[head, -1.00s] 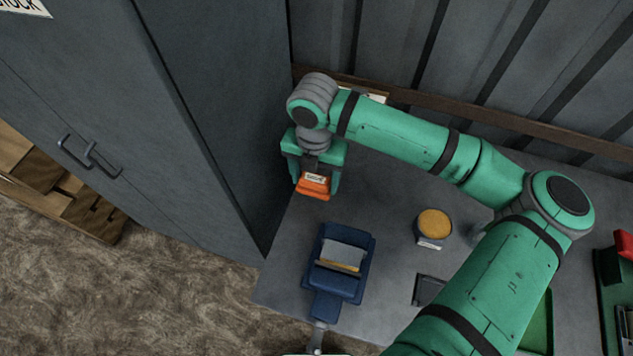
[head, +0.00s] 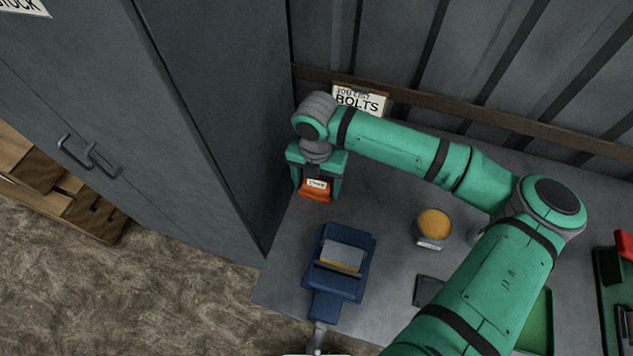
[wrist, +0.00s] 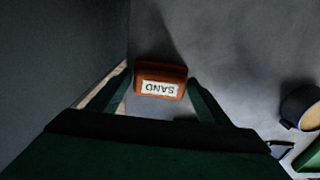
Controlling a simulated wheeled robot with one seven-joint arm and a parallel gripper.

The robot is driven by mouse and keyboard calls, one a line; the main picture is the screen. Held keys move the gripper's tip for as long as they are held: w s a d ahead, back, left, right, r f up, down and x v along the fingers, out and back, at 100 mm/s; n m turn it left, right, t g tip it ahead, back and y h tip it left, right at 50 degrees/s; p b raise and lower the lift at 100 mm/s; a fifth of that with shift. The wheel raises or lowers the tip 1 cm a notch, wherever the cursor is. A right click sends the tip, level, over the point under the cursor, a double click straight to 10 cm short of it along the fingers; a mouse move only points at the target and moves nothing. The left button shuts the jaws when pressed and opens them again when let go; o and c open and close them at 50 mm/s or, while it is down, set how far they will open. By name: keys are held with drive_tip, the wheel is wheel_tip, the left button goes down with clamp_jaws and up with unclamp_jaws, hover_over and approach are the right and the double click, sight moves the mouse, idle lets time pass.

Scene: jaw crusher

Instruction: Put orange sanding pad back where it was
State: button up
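The orange sanding pad (head: 315,190) has a white label; in the wrist view the pad (wrist: 161,80) reads "SAND", upside down. It is at the left end of the grey bench, close to the cabinet side. My gripper (head: 318,182) points down over it, with a finger on each side. In the wrist view my gripper's fingers (wrist: 160,95) reach to the pad's left and right ends. Whether the pad's underside touches the bench is hard to tell.
A blue vise-like tool (head: 340,265) sits in front of the pad. A tin with a yellow-orange top (head: 434,228) stands to the right. A tall grey cabinet (head: 205,120) borders the bench at left. A "BOLTS" sign (head: 360,100) is at the back wall.

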sight(316, 184)
drive_tip(key=shift+o, duration=0.9)
wheel_tip(316, 184, up, 12)
drive_tip(key=shift+r, duration=0.2)
drive_tip(key=shift+s, duration=0.1)
